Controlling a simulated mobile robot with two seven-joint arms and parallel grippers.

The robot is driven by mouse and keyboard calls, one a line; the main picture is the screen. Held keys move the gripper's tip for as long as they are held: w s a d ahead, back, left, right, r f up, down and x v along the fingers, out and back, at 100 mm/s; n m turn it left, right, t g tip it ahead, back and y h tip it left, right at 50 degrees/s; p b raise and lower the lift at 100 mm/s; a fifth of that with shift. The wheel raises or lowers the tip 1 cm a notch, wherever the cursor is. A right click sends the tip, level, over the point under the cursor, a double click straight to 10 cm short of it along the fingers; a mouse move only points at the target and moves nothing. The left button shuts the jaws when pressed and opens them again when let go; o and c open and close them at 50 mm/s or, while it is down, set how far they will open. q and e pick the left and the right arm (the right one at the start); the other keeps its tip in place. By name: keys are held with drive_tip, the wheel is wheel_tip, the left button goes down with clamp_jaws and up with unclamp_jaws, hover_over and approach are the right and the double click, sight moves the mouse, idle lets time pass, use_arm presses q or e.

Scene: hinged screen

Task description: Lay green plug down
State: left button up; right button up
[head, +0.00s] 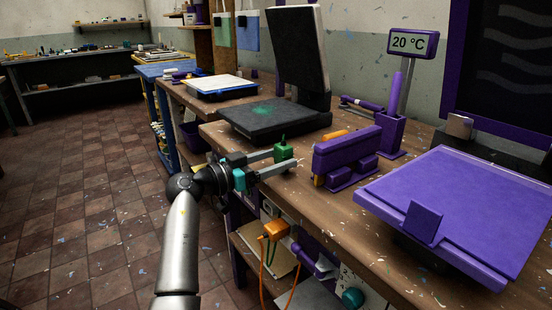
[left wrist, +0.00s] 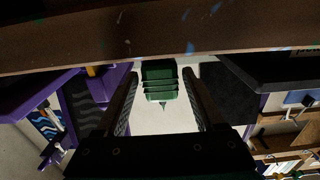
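The green plug (head: 284,152) stands upright at the front edge of the wooden bench, its thin tip pointing up. My left gripper (head: 287,160) reaches in from the left at bench height, its two fingers on either side of the plug. In the left wrist view, which is upside down, the ridged green plug (left wrist: 160,82) shows between the fingertips (left wrist: 161,80) with a narrow gap on each side. The gripper looks open. The plug's base meets the bench edge there. My right gripper is not in view.
The dark hinged screen (head: 297,48) stands open over its base (head: 275,120) behind the plug. A purple block-shaped device (head: 345,155) is close on the right, then a purple sloped panel (head: 460,205). An orange cabled item (head: 274,230) hangs below the bench.

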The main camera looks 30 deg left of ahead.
use_arm(q)
drive_tip(key=shift+o, duration=0.6)
drive_tip(key=shift+r, duration=0.1)
drive_tip(key=p+v, duration=0.4)
drive_tip(key=v, duration=0.8)
drive_tip(key=shift+p, duration=0.3)
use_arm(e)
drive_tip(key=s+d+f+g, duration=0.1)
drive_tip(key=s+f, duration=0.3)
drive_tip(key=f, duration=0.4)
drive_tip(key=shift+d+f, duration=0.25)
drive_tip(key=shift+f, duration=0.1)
use_arm(q)
drive_tip(key=shift+d+r, duration=0.1)
